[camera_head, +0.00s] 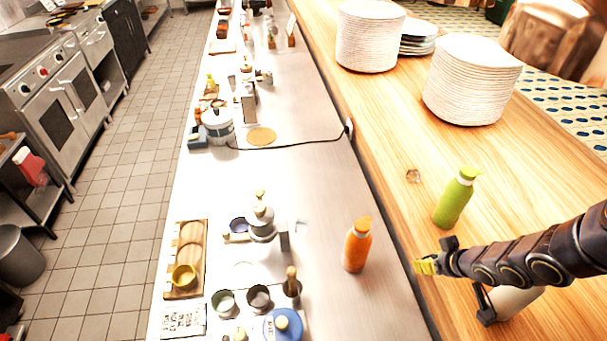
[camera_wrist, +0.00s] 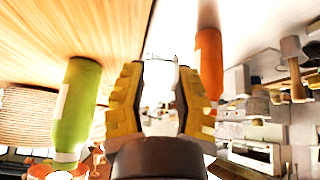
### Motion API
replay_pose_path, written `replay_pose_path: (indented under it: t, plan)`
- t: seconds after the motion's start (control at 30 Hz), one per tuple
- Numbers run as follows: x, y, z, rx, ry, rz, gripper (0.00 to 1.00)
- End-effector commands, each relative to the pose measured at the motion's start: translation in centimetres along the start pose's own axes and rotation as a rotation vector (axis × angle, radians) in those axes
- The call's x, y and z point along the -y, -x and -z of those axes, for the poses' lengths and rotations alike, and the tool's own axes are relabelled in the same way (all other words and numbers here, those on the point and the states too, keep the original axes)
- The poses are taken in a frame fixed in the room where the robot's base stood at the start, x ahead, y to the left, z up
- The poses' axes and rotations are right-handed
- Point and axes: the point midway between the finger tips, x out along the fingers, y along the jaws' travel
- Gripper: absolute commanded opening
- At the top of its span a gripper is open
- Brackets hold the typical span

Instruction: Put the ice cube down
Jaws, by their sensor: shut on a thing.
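My gripper (camera_head: 427,266) has yellow fingers and reaches in from the right, over the edge of the wooden counter beside the steel worktop. In the wrist view my gripper (camera_wrist: 158,100) is shut on a clear, glassy thing, the ice cube (camera_wrist: 160,74), between its fingertips. The cube is hard to make out against the bright background. In the head view it is hidden by the fingers or too small to see.
A green bottle (camera_head: 455,198) and a small clear lump (camera_head: 413,176) stand on the wooden counter (camera_head: 385,130), with plate stacks (camera_head: 470,80) behind. An orange bottle (camera_head: 357,244) stands on the steel worktop (camera_head: 300,170), left of my gripper. Cups and a wooden tray (camera_head: 185,260) lie farther left.

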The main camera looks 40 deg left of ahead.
Motion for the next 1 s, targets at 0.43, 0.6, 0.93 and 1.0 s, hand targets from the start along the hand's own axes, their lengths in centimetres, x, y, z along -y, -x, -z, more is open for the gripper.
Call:
replay_pose_path:
  t: [0.43,0.6,0.93,1.0]
  plan:
    - [5.5,-2.2,-2.2,-0.004,0.148,0.107,0.08]
    - [7.4,-2.6,-3.0,-0.007,0.185,0.139,0.08]
    - [7.7,-4.2,-4.1,-0.002,0.188,0.145,0.08]
    - [7.7,-5.0,-4.5,-0.006,0.189,0.145,0.08]
